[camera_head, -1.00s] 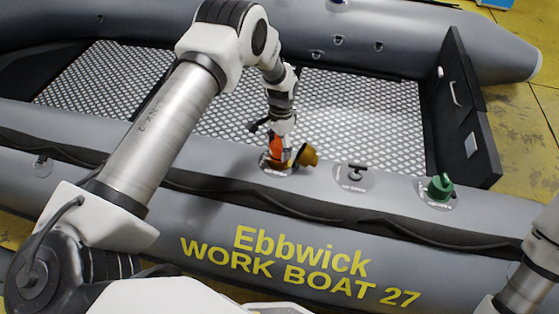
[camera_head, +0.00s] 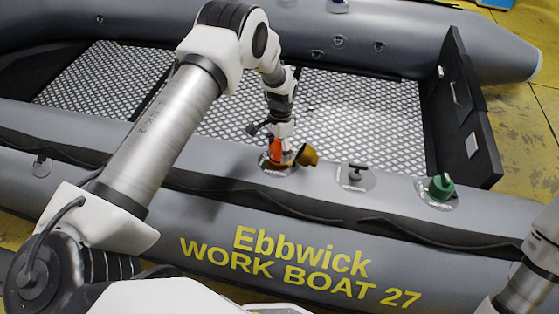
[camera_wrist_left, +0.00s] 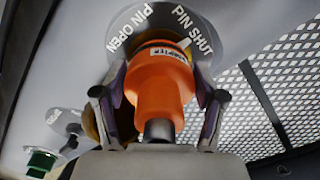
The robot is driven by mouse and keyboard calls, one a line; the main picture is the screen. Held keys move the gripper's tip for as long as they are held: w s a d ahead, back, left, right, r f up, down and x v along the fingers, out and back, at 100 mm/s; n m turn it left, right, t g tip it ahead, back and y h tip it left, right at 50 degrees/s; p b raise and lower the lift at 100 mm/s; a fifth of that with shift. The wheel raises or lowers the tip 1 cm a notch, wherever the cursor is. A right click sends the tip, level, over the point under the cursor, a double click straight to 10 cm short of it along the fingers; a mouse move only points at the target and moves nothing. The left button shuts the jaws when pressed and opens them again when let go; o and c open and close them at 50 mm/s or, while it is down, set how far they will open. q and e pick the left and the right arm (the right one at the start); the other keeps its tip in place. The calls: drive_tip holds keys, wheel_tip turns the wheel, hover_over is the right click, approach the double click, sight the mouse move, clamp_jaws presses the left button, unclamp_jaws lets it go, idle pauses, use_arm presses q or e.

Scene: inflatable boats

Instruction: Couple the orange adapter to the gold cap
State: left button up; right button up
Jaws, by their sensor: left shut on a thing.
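My left gripper (camera_head: 277,157) is at a valve on the boat's near tube and is shut on the orange adapter (camera_head: 275,146). In the left wrist view the orange adapter (camera_wrist_left: 158,88) stands between both fingers, its far end at a round patch marked PIN OPEN and PIN SHUT. How deep it sits in the valve is hidden. The gold cap (camera_head: 308,156) is just right of the gripper in the head view, tilted beside the valve. In the wrist view part of it (camera_wrist_left: 92,125) shows behind the left finger. My right gripper is out of view.
The grey boat tube (camera_head: 120,190) runs across the front. A black transom (camera_head: 465,110) stands at right. The patterned floor (camera_head: 360,110) inside is clear.

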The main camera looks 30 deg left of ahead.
use_arm(q)
drive_tip(key=shift+s+f, duration=0.15)
drive_tip(key=shift+f, duration=0.4)
idle(0.4)
